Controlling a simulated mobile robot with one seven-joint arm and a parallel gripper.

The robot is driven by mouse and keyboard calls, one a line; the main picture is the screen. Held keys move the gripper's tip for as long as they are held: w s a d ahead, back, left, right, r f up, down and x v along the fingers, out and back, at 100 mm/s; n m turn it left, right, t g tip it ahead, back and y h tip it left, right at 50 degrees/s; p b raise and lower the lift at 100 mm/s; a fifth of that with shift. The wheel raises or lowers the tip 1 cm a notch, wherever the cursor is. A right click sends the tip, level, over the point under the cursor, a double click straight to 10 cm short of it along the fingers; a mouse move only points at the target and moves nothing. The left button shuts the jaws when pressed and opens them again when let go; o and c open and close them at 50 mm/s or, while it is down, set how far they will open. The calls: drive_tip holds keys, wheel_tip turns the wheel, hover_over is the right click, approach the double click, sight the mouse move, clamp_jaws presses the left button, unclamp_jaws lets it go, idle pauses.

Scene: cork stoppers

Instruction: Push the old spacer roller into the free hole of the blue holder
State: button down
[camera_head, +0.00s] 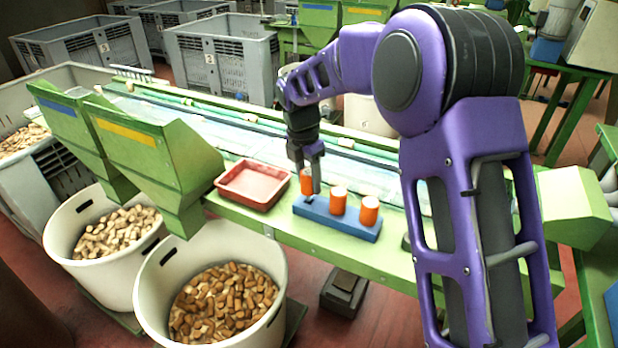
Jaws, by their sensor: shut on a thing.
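My gripper (312,176) points down over the left end of the blue holder (336,224). It is shut on an orange roller (306,183), the spacer roller, which is partly hidden by a finger. I cannot tell whether this roller's lower end is above the holder, in its hole or behind it. Two more orange rollers with pale tops stand upright in the holder, one in the middle (338,202) and one at the right end (369,211).
A red tray (247,204) sits left of the holder on the green bench (290,228). The conveyor (240,135) runs behind. Two white tubs of corks, a left one (65,235) and a nearer one (150,300), stand below. Green hoppers (165,150) rise at the left.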

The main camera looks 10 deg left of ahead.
drive_tip(key=shift+f+b, duration=0.55)
drive_tip(key=shift+f, duration=0.85)
idle(1.0)
drive_tip(key=shift+c, duration=1.4)
unclamp_jaws()
wheel_tip(320, 180, up, 17)
drive_tip(key=s+a+p, duration=0.1)
drive_tip(key=p, duration=0.1)
drive_tip(key=shift+s+r, duration=0.2)
drive_tip(key=shift+s, duration=0.15)
drive_tip(key=shift+a, duration=0.15)
